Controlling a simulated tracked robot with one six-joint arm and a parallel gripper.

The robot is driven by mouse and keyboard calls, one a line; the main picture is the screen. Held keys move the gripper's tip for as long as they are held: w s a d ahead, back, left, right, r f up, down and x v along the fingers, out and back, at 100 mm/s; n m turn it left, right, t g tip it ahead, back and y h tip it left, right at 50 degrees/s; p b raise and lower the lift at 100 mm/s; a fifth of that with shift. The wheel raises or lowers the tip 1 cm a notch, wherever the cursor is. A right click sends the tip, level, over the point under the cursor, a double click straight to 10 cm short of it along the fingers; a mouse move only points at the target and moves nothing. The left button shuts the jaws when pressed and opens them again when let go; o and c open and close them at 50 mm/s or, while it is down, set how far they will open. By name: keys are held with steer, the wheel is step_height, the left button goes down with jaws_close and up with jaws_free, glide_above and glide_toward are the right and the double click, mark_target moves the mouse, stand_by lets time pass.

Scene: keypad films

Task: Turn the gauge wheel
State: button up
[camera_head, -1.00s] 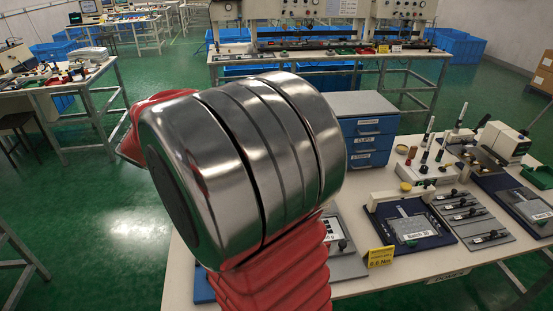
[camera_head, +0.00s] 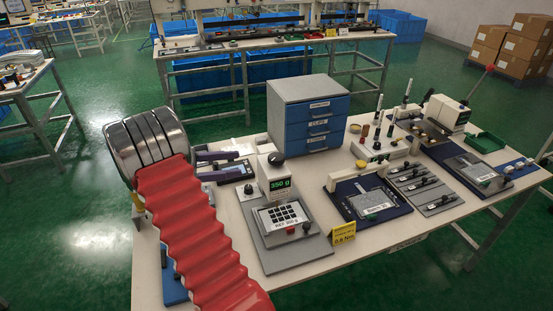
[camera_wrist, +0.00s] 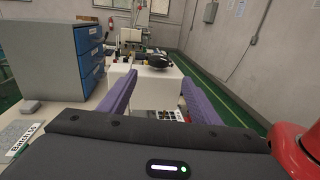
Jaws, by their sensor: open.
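A white gauge box (camera_head: 279,185) with a green display reading 350 g stands on the grey keypad fixture. A black wheel or knob (camera_head: 276,158) sits on top of it. My gripper (camera_head: 242,164) has two purple fingers and is open and empty, just left of the wheel and apart from it. In the wrist view the black wheel (camera_wrist: 158,61) appears ahead, between the lines of the open fingers of my gripper (camera_wrist: 159,80). The fingers do not touch it. The box's lower front is partly hidden there by my wrist.
A keypad (camera_head: 281,215) with a red button lies in front of the gauge box. A blue drawer cabinet (camera_head: 311,115) stands close behind. A yellow sign (camera_head: 343,233) and a blue-based fixture (camera_head: 370,198) are to the right.

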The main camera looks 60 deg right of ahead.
mark_target(276, 157)
steer(key=shift+d+f, duration=0.15)
steer(key=shift+d, duration=0.15)
steer(key=x, duration=1.3)
steer(key=shift+s+d+r, duration=0.2)
steer(key=shift+s+r, duration=0.05)
steer(key=shift+s, duration=0.1)
steer(key=shift+c, duration=0.6)
steer(key=c, duration=0.9)
